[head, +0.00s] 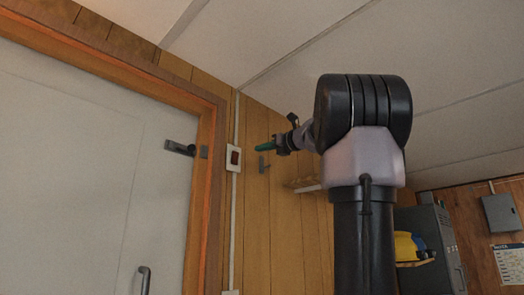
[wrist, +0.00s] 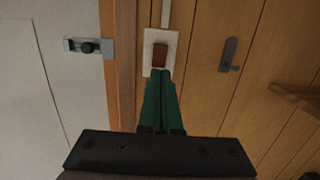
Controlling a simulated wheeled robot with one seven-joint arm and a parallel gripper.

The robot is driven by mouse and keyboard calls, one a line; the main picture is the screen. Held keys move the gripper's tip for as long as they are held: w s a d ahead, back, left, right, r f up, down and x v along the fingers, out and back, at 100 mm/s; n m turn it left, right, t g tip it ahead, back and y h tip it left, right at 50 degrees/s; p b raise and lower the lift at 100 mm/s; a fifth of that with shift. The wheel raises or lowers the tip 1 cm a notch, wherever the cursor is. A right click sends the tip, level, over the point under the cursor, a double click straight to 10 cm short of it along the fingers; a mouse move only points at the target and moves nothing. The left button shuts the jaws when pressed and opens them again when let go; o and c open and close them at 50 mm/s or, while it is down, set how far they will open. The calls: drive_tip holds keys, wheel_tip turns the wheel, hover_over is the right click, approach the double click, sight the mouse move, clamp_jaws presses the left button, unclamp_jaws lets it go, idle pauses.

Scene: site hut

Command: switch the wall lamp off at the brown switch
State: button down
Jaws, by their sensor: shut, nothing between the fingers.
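The brown switch (head: 235,158) sits in a white plate on the wood-panelled wall, just right of the door frame. In the wrist view the brown switch (wrist: 160,54) shows above my fingertips, with its white plate (wrist: 149,42) around it. My gripper (head: 258,148) has green fingers and points left toward the switch in the head view, a little right of the plate. In the wrist view my gripper (wrist: 162,74) is shut and empty, its tips overlapping the plate's lower part. I cannot tell whether they touch it. The wall lamp is not in view.
A white door (head: 80,165) with a dark latch (head: 180,148) stands left, in an orange-brown frame (head: 205,190). A grey hook (wrist: 229,54) is on the wall right of the switch. A wooden shelf (wrist: 298,98) sits further right. A yellow helmet (head: 406,246) is far right.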

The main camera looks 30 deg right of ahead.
sight(236, 154)
drive_tip(key=x, duration=1.1)
drive_tip(key=shift+w, duration=0.25)
drive_tip(key=shift+a, duration=0.1)
drive_tip(key=shift+w+a+r, duration=0.1)
drive_tip(key=shift+w+r, duration=0.05)
drive_tip(key=shift+w, duration=0.15)
drive_tip(key=shift+s, duration=0.1)
